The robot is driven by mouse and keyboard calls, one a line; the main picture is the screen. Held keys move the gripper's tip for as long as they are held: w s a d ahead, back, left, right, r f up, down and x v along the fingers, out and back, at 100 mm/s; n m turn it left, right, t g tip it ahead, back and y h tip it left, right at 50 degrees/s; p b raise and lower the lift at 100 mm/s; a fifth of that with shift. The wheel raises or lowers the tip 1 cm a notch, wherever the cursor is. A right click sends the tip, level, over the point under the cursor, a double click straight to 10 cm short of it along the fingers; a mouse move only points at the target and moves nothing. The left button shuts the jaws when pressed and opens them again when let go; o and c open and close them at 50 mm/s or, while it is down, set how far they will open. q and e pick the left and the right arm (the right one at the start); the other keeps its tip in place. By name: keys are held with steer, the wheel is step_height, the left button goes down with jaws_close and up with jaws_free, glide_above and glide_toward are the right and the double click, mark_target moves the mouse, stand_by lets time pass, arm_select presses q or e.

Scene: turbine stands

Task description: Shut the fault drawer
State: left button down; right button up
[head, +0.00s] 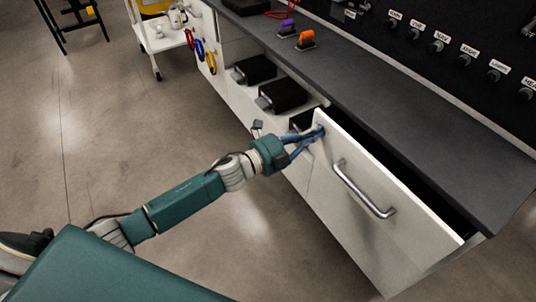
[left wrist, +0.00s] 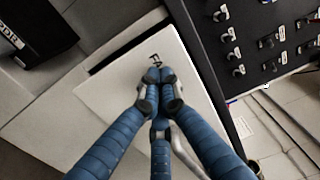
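The fault drawer (head: 345,220) has a white front with a silver bar handle (head: 365,190). It stands out from the cabinet, with a dark gap behind its top edge. Its pale front also shows in the left wrist view (left wrist: 110,95), with a label starting with "F" partly hidden by my fingers. My left gripper (head: 318,137) is at the front's far upper corner, beside the handle. In the left wrist view its blue fingertips (left wrist: 157,76) are together with nothing seen between them. They appear to be at the drawer front; exact contact is unclear. My right gripper is not in view.
A dark countertop (head: 400,110) runs above the drawer. Black bins (head: 283,94) sit in open shelves left of it. Purple and orange tools (head: 305,40) stand on the counter. A white cart (head: 160,35) stands at the back.

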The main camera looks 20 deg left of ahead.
mark_target(326, 127)
arm_select(q)
steer(key=x, duration=0.4)
steer(key=shift+w+d+b, duration=0.3)
steer(key=shift+w+d, duration=0.1)
steer(key=shift+w, duration=0.1)
steer(key=shift+r, duration=0.2)
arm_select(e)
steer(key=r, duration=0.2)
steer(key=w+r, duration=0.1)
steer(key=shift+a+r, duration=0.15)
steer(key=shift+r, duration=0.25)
arm_select(q)
steer(key=shift+r, duration=0.1)
